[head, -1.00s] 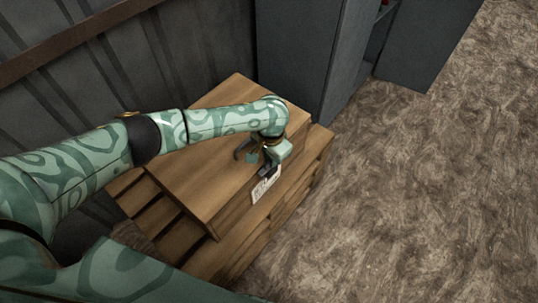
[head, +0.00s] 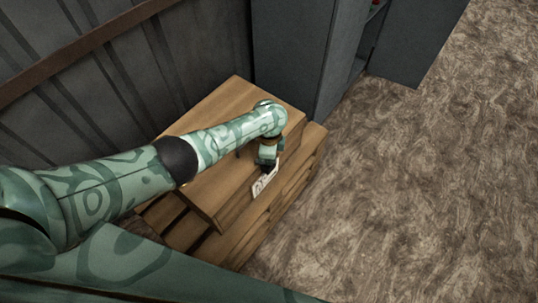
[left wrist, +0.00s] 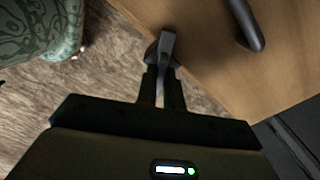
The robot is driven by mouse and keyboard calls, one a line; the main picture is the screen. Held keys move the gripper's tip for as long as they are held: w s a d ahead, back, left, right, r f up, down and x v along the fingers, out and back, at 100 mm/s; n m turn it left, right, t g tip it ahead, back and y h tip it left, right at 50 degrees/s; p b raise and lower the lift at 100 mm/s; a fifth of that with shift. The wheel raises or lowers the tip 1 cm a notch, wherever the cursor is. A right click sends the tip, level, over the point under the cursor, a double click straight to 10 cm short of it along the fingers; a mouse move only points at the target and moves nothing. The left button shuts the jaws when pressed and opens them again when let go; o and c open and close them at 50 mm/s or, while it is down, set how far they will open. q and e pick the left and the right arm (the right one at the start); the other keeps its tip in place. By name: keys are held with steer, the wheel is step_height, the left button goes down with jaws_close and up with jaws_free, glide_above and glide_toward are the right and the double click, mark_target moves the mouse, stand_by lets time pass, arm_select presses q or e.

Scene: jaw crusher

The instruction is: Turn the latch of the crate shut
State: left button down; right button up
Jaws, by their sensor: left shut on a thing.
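The wooden crate (head: 222,200) stands against the dark wall, with its lid lying closed on top. My left gripper (head: 266,167) is at the crate's front edge, by a pale label plate (head: 264,182). In the left wrist view, the left gripper (left wrist: 164,84) has its two fingers close together on the grey metal latch (left wrist: 167,45) at the edge of the wood. A dark curved handle (left wrist: 250,25) shows on the lid beside it. In the head view my gripper and arm mostly hide the latch. My right gripper is not in view.
A tall grey cabinet (head: 297,60) stands right behind the crate, with another dark cabinet (head: 418,40) to its right. A ribbed dark wall (head: 120,80) is behind. The mottled floor (head: 420,190) to the right is clear.

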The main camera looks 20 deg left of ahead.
arm_select(q)
steer(key=m, duration=0.6)
steer(key=shift+d, duration=0.15)
stand_by(0.4)
steer(key=c, duration=1.5)
jaws_free()
steer(key=shift+r, duration=0.1)
